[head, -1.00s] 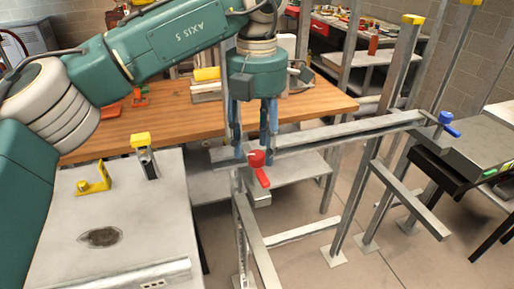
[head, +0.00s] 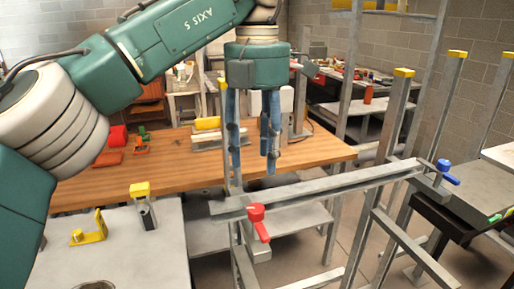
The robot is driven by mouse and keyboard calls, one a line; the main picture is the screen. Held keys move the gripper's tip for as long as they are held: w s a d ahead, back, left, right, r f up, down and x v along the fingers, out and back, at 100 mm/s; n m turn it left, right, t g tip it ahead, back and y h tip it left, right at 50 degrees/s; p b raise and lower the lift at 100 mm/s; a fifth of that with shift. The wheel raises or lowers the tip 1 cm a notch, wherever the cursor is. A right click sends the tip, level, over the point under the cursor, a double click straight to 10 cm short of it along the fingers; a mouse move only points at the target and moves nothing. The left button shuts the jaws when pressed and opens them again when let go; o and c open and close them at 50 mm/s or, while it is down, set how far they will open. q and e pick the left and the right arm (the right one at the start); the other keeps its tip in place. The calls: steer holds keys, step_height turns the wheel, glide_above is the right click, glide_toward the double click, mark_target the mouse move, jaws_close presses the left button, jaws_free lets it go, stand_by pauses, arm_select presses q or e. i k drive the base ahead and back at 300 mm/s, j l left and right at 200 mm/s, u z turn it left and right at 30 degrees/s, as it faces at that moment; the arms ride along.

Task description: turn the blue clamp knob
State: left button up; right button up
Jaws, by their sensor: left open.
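The blue clamp knob (head: 446,172) is at the right end of a grey metal crossbar (head: 330,185), with its handle pointing right and slightly down. A red clamp knob (head: 258,222) is at the bar's left end. My left gripper (head: 253,165) is open and empty, pointing down with its blue-grey fingers apart. In the picture it appears above the bar's left part and the red knob, well left of the blue knob. My right gripper is not in the picture.
A wooden table (head: 290,152) stands behind the bar. A grey metal table (head: 150,250) with yellow parts is at the left. Upright posts with yellow caps (head: 404,73) rise near the blue knob. A dark bench (head: 440,212) stands at the right.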

mark_target(442, 165)
steer(key=k+l, duration=0.1)
steer(key=l, duration=0.25)
steer(key=k+l, duration=0.1)
steer(key=l, duration=0.2)
steer(key=k+l, duration=0.15)
steer(key=l, duration=0.2)
steer(key=k+l, duration=0.1)
steer(key=l, duration=0.25)
